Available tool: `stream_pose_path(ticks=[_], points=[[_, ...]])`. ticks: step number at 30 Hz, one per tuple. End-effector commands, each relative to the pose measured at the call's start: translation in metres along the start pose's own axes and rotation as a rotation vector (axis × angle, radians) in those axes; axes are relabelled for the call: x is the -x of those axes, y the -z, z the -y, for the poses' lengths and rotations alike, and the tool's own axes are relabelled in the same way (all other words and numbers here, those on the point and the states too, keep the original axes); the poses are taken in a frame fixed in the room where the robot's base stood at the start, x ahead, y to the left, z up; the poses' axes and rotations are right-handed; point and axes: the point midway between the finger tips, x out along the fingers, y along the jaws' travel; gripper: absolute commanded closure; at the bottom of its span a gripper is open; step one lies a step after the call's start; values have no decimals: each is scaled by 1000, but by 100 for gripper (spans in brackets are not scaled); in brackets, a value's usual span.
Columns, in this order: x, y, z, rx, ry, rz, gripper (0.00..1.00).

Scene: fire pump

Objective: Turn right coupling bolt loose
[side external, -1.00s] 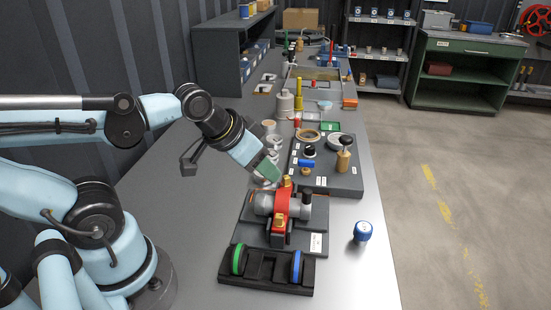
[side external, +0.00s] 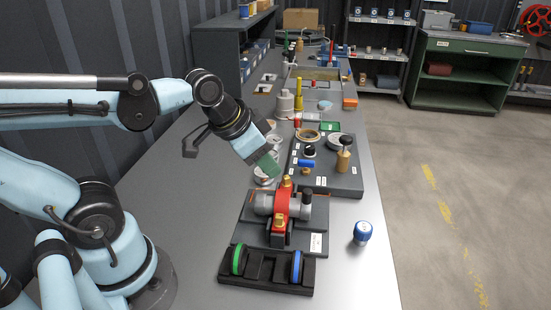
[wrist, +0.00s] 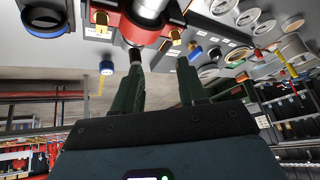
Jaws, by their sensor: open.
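The pump has a grey body (side external: 264,204) with a red coupling clamp (side external: 281,208) around it. The clamp carries two brass bolts, a far one (side external: 286,182) and a near one (side external: 278,221). In the wrist view the red clamp (wrist: 135,28) is at the top, with one brass bolt (wrist: 101,22) at left and another (wrist: 175,36) at right. I cannot tell which is the task's right bolt. My gripper (side external: 271,168) is open and empty, tilted downward above and left of the far bolt. In the wrist view its fingertips (wrist: 158,68) are apart, short of the right-hand bolt.
A black holder (side external: 266,270) with a green ring and a blue ring stands in front of the pump. A blue-topped cylinder (side external: 362,232) stands at right. A dark board (side external: 325,175) with a wooden-handled tool lies behind the pump. The tabletop is clear at front left.

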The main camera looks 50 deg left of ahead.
Motion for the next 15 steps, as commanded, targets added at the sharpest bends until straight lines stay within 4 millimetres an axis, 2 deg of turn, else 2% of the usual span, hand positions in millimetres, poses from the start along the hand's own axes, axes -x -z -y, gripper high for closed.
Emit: stream_pose_path(ticks=[8,15], points=[[4,36,19,-597,-93,196,58],[-2,62,36,-1111,-284,313,58]])
